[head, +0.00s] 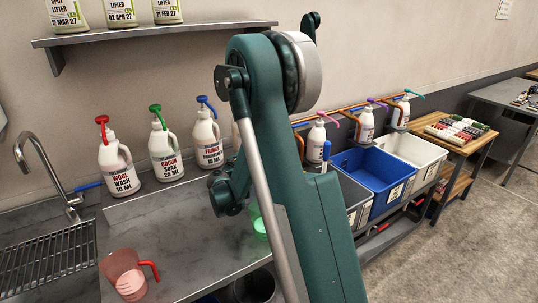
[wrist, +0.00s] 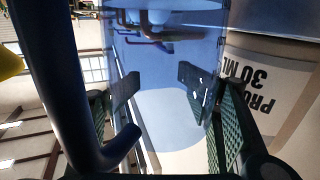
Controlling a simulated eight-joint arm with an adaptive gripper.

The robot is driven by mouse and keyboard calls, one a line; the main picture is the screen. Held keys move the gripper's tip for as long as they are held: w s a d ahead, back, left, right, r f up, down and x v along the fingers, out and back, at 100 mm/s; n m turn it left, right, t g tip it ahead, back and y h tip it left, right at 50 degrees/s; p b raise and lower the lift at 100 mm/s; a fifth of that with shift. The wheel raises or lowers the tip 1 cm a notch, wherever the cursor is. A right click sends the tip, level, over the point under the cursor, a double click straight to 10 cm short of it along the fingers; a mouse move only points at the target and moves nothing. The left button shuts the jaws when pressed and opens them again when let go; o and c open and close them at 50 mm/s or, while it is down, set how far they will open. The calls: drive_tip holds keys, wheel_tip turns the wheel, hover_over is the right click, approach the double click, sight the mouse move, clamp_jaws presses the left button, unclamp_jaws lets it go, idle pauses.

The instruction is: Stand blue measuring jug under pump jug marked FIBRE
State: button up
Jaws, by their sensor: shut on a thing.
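The blue measuring jug (wrist: 165,118) is see-through and fills the middle of the wrist view. Its dark blue handle (wrist: 52,90) runs down the left. My gripper (wrist: 158,86) is shut on it, with one finger on each side. A pump jug (wrist: 292,72) with a label reading "PRO..." and "30 ML" is close on the right of the wrist view; the rest of its label is cut off. No FIBRE marking is readable. In the head view my arm hides the gripper, the blue jug and most of a pump jug (head: 236,136) beside FRINGE.
Pump jugs WOOL WASH (head: 119,170), ODOUR SOAK (head: 166,152) and FRINGE (head: 206,142) stand along the wall. A red measuring jug (head: 126,274) stands on the bench; a green one (head: 259,229) shows partly beside my arm. Blue (head: 380,207) and white (head: 432,165) bins are right.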

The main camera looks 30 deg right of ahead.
drive_tip(key=shift+f, duration=1.05)
drive_tip(key=shift+f+b, duration=0.15)
drive_tip(key=shift+b, duration=0.15)
drive_tip(key=o, duration=2.2)
drive_tip(key=shift+c, duration=0.2)
drive_tip(key=shift+a+r, duration=0.1)
drive_tip(key=shift+r, duration=0.1)
drive_tip(key=p+v, duration=0.2)
drive_tip(key=v, duration=1)
drive_tip(key=shift+f, duration=0.1)
